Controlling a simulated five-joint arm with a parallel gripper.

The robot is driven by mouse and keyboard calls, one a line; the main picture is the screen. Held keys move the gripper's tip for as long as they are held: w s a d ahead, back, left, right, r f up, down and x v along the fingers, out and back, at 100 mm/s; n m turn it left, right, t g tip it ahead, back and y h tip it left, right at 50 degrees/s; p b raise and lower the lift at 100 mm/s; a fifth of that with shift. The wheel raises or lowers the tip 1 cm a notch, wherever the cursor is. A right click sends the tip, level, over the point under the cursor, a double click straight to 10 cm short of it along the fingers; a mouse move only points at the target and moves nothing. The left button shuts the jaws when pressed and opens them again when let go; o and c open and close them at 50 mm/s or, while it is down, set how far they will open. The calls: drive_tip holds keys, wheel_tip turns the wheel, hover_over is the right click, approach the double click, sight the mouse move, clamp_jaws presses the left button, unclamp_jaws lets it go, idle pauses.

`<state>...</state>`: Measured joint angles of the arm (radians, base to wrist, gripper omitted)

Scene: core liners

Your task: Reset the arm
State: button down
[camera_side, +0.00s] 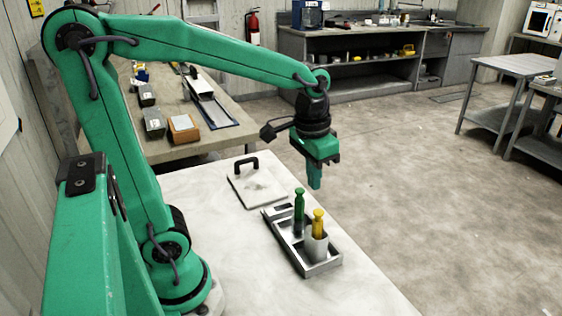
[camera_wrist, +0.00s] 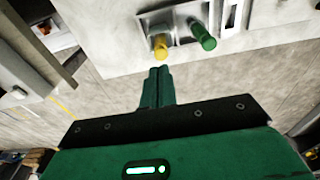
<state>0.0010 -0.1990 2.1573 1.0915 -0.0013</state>
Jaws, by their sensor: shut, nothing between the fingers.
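My gripper (camera_side: 315,184) hangs from the green arm, pointing down, in the air above and beyond the metal tray. Its fingers are together and empty; they also show in the wrist view (camera_wrist: 160,72). A metal tray (camera_side: 322,267) stands on the white table (camera_side: 232,270). In it a green peg-like piece (camera_side: 299,210) and a yellow one (camera_side: 318,222) stand upright; the yellow one sits in a pale grey holder (camera_side: 315,246). In the wrist view the yellow piece (camera_wrist: 161,47) and the green piece (camera_wrist: 203,36) lie beyond my fingertips. I touch neither.
A flat pale plate with a black handle (camera_side: 243,168) lies on the table behind the tray. A workbench with boxes (camera_side: 183,128) stands behind at left. Grey shelving (camera_side: 345,65) lines the back. The floor at right is open.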

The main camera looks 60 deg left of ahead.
drive_tip(key=s+r+t, duration=0.2)
drive_tip(key=s+t, duration=0.2)
drive_tip(key=s, duration=0.4)
drive_tip(key=shift+t, duration=0.3)
drive_tip(key=shift+s+r, duration=0.1)
